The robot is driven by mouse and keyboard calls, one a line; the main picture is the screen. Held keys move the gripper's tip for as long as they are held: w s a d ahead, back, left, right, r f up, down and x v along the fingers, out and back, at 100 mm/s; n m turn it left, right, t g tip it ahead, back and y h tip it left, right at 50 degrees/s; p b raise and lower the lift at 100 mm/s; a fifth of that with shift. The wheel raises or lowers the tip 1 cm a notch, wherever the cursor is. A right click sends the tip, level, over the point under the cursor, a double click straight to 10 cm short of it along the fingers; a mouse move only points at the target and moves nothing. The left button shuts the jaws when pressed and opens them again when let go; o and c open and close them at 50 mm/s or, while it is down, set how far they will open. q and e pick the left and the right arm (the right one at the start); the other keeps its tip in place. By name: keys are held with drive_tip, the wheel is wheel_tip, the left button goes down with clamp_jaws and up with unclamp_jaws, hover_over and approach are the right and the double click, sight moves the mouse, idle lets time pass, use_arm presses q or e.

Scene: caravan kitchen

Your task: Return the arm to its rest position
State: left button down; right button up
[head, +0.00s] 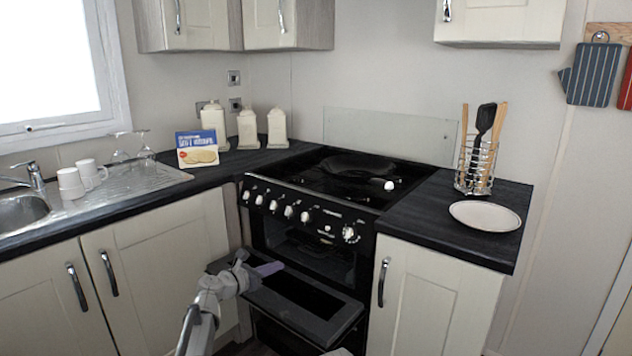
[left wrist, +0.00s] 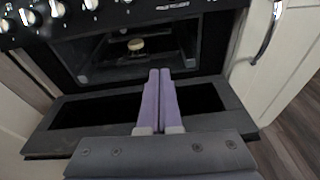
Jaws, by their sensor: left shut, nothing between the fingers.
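My left gripper (head: 268,269) is in front of the black cooker (head: 330,200), over its lowered door (head: 318,324). In the left wrist view its two purple fingers (left wrist: 160,85) lie together, shut and empty, pointing toward the open oven compartment (left wrist: 110,62). A small pale round thing (left wrist: 136,45) sits inside the compartment; I cannot tell what it is.
A white plate (head: 485,216) and a utensil rack (head: 476,168) stand on the right counter. A small white thing (head: 389,185) is on the hob. Mugs (head: 71,184), a biscuit box (head: 197,149) and canisters (head: 248,129) stand at the left. Cupboards flank the cooker.

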use_arm(q)
drive_tip(key=s+d+f+m+g+y+b, duration=0.1)
drive_tip(key=s+d+f+m+g+b, duration=0.1)
drive_tip(key=s+d+f+m+g, duration=0.4)
drive_tip(key=s+d+f+m+g+y+b, duration=0.1)
drive_tip(key=s+d+f+m+g+b, duration=0.15)
drive_tip(key=s+d+f+m, duration=0.6)
drive_tip(key=s+a+f+m+g+y+b, duration=0.1)
drive_tip(key=s+a+f+m+y+b, duration=0.2)
drive_tip(key=s+m, duration=0.4)
drive_tip(key=s+a+f+m+g+y, duration=0.25)
drive_tip(key=s+f+m, duration=0.2)
drive_tip(key=s, duration=0.35)
drive_tip(key=s+a+f+m+y+b, duration=0.2)
drive_tip(key=s+a+f+m+y, duration=0.15)
drive_tip(key=s+f+m, duration=0.35)
wheel_tip(320, 180, up, 40)
drive_tip(key=s+n+p, duration=0.1)
drive_tip(key=p, duration=3.7)
drive_tip(key=shift+d+n, duration=0.3)
